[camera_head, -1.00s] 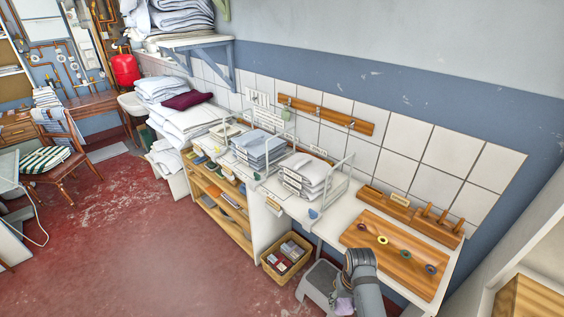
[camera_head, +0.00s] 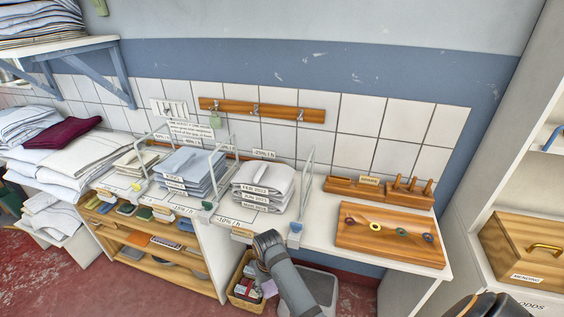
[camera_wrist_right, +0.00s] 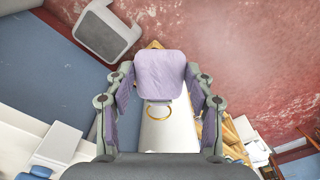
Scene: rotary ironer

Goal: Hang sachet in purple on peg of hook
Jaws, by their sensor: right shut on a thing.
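The light purple sachet (camera_wrist_right: 160,72) is between the fingertips of my right gripper (camera_wrist_right: 160,88), which is shut on it. A gold ring (camera_wrist_right: 160,121) shows at its lower edge in the wrist view. In the head view the sachet (camera_head: 270,288) is a small patch beside my right gripper (camera_head: 262,281), low in front of the counter and well below the hooks. The wooden rail (camera_head: 278,111) on the tiled wall carries three metal hooks; the middle hook (camera_head: 255,108) and right hook (camera_head: 300,115) look bare. A green sachet (camera_head: 215,121) hangs at the left hook. My left gripper is out of view.
Wire dividers (camera_head: 305,185) and folded linen stacks (camera_head: 262,182) stand on the counter below the rail. A wooden board (camera_head: 390,248) with coloured rings and a peg block (camera_head: 408,194) are at right. A basket (camera_head: 240,290) and grey step stool (camera_head: 322,283) are below.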

